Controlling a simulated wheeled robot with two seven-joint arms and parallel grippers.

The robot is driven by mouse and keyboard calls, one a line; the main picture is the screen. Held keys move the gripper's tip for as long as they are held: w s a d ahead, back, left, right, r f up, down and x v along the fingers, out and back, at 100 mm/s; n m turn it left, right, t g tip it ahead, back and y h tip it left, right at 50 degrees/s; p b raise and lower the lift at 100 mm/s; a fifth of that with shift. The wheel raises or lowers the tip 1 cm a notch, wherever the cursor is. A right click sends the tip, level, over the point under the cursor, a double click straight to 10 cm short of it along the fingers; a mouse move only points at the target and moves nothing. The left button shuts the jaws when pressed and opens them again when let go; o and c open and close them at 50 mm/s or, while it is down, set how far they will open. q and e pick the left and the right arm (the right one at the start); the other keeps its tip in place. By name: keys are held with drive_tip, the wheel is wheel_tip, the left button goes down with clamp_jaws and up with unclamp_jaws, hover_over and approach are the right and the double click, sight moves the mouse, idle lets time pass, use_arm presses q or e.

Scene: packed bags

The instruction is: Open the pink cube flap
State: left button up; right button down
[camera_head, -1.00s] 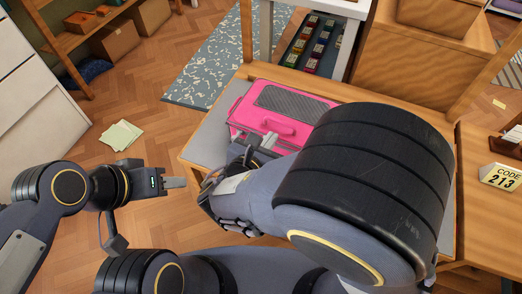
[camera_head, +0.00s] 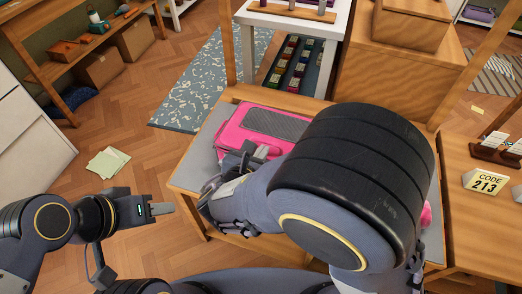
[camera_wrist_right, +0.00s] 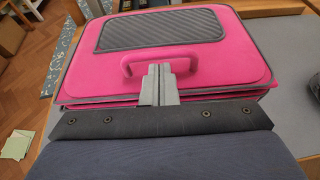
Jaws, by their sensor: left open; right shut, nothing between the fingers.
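The pink cube (camera_head: 231,134) is a soft case lying on the grey-topped table, with a dark ribbed panel (camera_head: 275,122) on its lid. It looks closed, with the lid flat. My right gripper (camera_head: 254,156) is shut and empty at the cube's front edge. In the right wrist view its fingertips (camera_wrist_right: 160,72) overlap the front part of the lid, just below the pink handle (camera_wrist_right: 158,54); I cannot tell whether they touch it. My right arm hides the cube's right side in the head view. My left gripper (camera_head: 163,209) is open and empty, left of the table over the floor.
The grey tabletop (camera_head: 205,150) has a wooden edge. A small pink thing (camera_head: 427,214) shows past my right arm. A "CODE 213" sign (camera_head: 484,182) stands on the right wooden surface. A wooden box (camera_head: 400,75) stands behind. Papers (camera_head: 107,162) lie on the floor at left.

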drive_tip(key=w+r+g+p, duration=0.1)
drive_tip(key=r+p, duration=0.1)
drive_tip(key=p, duration=0.3)
drive_tip(key=d+r+g+y+p, duration=0.1)
drive_tip(key=r+p, duration=0.2)
drive_tip(key=p, duration=0.1)
drive_tip(key=w+r+g+p, duration=0.1)
drive_tip(key=r+g+p, duration=0.1)
drive_tip(key=p, duration=0.3)
drive_tip(key=shift+w+d+r+p, duration=0.15)
drive_tip(key=shift+w+r+p, duration=0.2)
drive_tip(key=shift+r, duration=0.4)
drive_tip(key=w+d+r+g+y+p, duration=0.1)
drive_tip(key=w+d+r+g+p, duration=0.2)
drive_tip(key=w+p, duration=0.7)
drive_tip(key=w+d+r+g+y+p, duration=0.1)
drive_tip(key=w+d+r+p, duration=0.3)
drive_tip(key=w+p, duration=0.55)
drive_tip(key=b+v, duration=0.1)
drive_tip(key=v, duration=0.1)
drive_tip(key=b+v, duration=0.1)
drive_tip(key=v, duration=0.1)
drive_tip(key=w+b+v, duration=0.1)
drive_tip(key=shift+s+d+r, duration=0.2)
drive_tip(key=shift+d+r, duration=0.1)
drive_tip(key=shift+r, duration=0.35)
